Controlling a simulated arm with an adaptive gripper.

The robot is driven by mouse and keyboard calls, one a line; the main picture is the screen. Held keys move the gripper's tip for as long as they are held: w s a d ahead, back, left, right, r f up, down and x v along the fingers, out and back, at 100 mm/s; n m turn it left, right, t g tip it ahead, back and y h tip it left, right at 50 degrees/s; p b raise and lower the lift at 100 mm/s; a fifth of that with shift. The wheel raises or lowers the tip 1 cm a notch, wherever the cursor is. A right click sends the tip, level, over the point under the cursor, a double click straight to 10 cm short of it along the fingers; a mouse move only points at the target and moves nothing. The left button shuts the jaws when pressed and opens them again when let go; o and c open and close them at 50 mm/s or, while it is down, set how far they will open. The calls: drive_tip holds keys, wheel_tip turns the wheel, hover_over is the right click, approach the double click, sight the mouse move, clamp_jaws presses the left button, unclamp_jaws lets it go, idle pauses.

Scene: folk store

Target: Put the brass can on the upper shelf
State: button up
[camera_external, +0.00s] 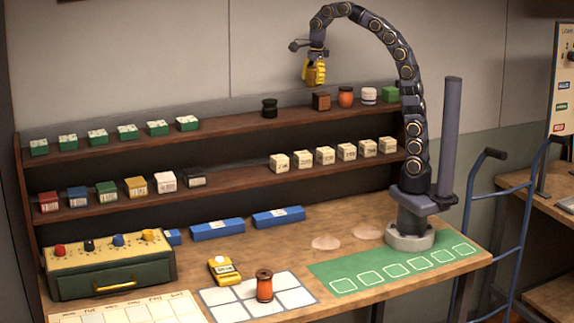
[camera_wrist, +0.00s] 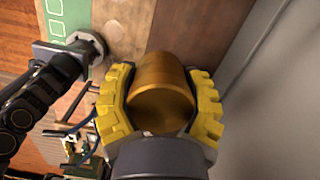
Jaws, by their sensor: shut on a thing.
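The brass can (camera_wrist: 160,90) is a golden cylinder held between the two yellow ribbed fingers of my gripper (camera_wrist: 160,100) in the wrist view. In the external view my gripper (camera_external: 315,72) hangs high, above the upper shelf (camera_external: 225,127) and to the right of its middle. The can is small and hard to separate from the yellow fingers there. The upper shelf has a bare stretch between the green boxes on the left and a black jar (camera_external: 269,107).
A brown box (camera_external: 321,101), an orange jar (camera_external: 346,97), a white jar (camera_external: 368,96) and a green block (camera_external: 390,94) stand on the upper shelf's right part. Several cream boxes (camera_external: 324,156) fill the lower shelf's right. An orange spool (camera_external: 264,286) stands on the table.

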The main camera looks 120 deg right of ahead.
hover_over(295, 113)
drive_tip(key=f, duration=0.5)
drive_tip(key=shift+s+a+f, duration=0.2)
drive_tip(key=shift+s+f, duration=0.05)
drive_tip(key=shift+f, duration=0.15)
drive_tip(key=shift+w+d+f, duration=0.15)
drive_tip(key=shift+f, duration=1.65)
drive_tip(key=shift+f, duration=0.15)
drive_tip(key=o, duration=1.1)
drive_tip(key=shift+o, duration=0.2)
wheel_tip(295, 113, up, 8)
drive_tip(key=shift+s, duration=0.45)
drive_tip(key=shift+d+f, duration=0.1)
